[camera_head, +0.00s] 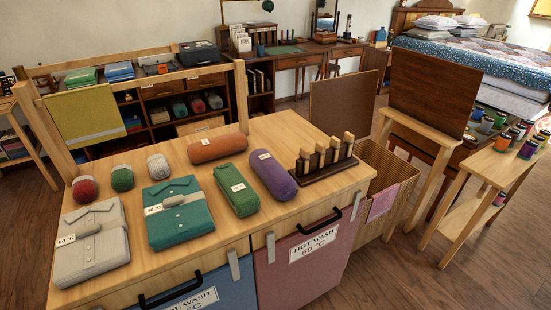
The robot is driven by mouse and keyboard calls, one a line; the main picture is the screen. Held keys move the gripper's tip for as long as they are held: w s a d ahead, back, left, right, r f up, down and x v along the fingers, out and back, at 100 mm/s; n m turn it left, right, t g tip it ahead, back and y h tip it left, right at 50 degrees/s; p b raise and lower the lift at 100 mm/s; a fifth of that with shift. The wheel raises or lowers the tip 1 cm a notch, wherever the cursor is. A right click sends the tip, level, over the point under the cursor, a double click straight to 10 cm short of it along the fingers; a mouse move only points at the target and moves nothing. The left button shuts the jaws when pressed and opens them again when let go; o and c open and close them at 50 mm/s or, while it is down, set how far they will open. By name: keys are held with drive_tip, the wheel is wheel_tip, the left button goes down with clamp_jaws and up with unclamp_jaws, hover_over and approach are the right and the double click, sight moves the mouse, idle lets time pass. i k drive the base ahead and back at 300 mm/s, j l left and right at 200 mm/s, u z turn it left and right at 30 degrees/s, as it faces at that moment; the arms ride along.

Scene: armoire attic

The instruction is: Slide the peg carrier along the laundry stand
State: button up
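The peg carrier (326,173) is a dark brown wooden tray with several upright light-and-dark pegs standing in a row. It sits upright on the light wood top of the laundry stand (170,250), near its right end and close to the front right edge. A purple rolled cloth (272,174) lies just left of it, with a narrow gap of bare wood between them. My gripper is not in view, so nothing shows touching the carrier.
A green roll (236,190), an orange roll (217,148), a teal folded shirt (178,212) and a grey folded shirt (92,240) cover the left and middle. Bare wood lies behind the carrier (285,128). A slatted hamper (395,165) stands right of the stand.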

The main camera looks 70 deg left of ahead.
sight(315, 174)
drive_tip(key=u, duration=1.8)
drive_tip(key=i+l+u, duration=0.15)
drive_tip(key=i+l, duration=0.15)
drive_tip(key=i+l+u, duration=0.35)
drive_tip(key=l, duration=0.3)
drive_tip(key=i+l+u, duration=0.15)
drive_tip(key=i+l, duration=0.2)
drive_tip(key=i+l+u, duration=0.15)
drive_tip(key=l, duration=0.3)
